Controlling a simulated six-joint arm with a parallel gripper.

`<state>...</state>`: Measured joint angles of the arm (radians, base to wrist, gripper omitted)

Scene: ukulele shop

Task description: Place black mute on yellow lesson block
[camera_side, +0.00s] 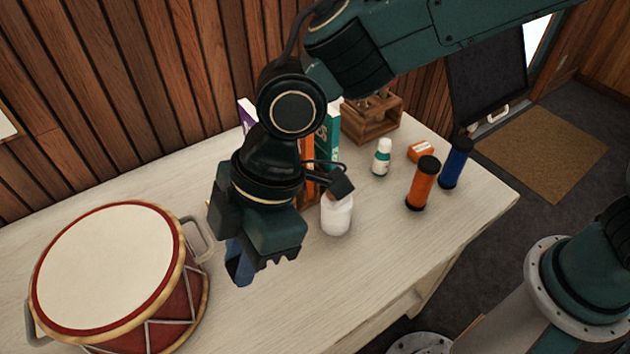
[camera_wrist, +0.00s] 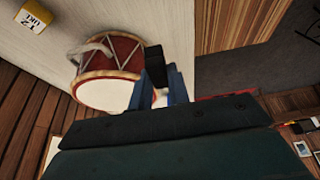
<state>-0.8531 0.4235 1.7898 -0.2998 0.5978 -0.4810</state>
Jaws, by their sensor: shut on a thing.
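My gripper (camera_side: 240,265) hangs over the light wooden table, to the right of the drum. In the wrist view its blue fingers (camera_wrist: 162,88) are shut on the black mute (camera_wrist: 154,66), a dark block sticking out past the fingertips. The mute cannot be made out in the side view. The yellow lesson block (camera_wrist: 33,16), with a white lettered face, lies on the table at the top left of the wrist view, well apart from the mute. In the side view my gripper and wrist seem to hide the block.
A red and white drum (camera_side: 105,265) with metal handles stands at the table's left. A white jar (camera_side: 336,215), small bottle (camera_side: 382,158), orange cylinder (camera_side: 422,184), blue cylinder (camera_side: 455,163), orange box (camera_side: 421,151) and wooden crate (camera_side: 372,118) stand to the right. The table's front middle is clear.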

